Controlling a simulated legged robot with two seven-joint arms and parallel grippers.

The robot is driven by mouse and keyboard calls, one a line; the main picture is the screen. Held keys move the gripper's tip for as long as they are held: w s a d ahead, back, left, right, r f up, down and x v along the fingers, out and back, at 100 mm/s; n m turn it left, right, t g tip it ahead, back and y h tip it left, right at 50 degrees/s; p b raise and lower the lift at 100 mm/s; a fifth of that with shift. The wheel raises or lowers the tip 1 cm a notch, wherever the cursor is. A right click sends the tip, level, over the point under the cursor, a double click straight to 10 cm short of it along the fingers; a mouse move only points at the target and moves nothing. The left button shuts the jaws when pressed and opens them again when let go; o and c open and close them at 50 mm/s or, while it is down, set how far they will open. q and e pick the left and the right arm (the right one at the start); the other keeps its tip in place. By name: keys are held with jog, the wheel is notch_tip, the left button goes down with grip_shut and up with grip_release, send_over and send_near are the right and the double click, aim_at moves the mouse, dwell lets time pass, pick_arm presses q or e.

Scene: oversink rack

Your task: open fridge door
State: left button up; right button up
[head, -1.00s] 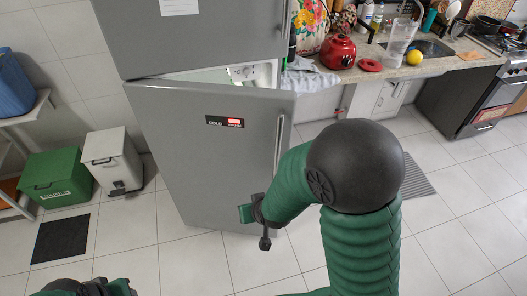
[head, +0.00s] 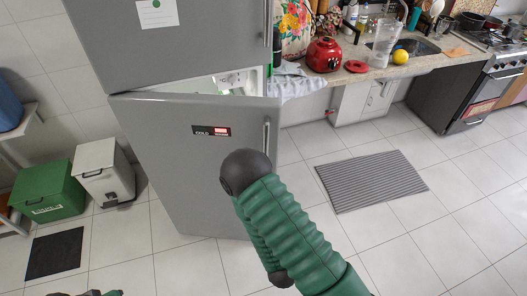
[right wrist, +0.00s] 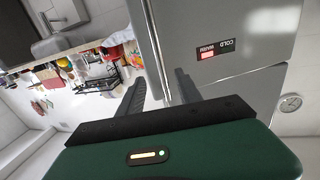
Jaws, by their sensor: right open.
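The grey fridge's lower door (head: 175,170) has a small red display, and its vertical handle (head: 267,135) is on the right side. The door stands ajar, with the white interior (head: 232,82) showing above its top edge. In the right wrist view, my right gripper (right wrist: 158,88) is open, its two dark fingers pointing toward the door (right wrist: 240,50), with the handle side between them; I cannot tell whether they touch it. In the head view my arm hides that gripper. My left gripper (head: 90,293) barely shows at the bottom left edge.
The upper fridge door (head: 170,50) looks closed. A green bin (head: 45,190) and a white bin (head: 103,170) stand left of the fridge. A grey striped mat (head: 372,180) lies on the right floor, below the counter (head: 405,70). Tiled floor around it is clear.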

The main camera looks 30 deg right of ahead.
jog(key=b+x, duration=0.6)
jog(key=x, duration=1)
jog(key=shift+d+b, duration=0.3)
jog(key=shift+d, duration=0.05)
jog(key=shift+w+a+r, duration=0.1)
jog(key=shift+a+r, duration=0.05)
jog(key=shift+a, duration=0.15)
jog(key=c, duration=0.4)
grip_shut()
pick_arm(q)
notch_tip(320, 180, down, 7)
jog(key=d, duration=0.1)
pick_arm(e)
jog(key=shift+d, duration=0.3)
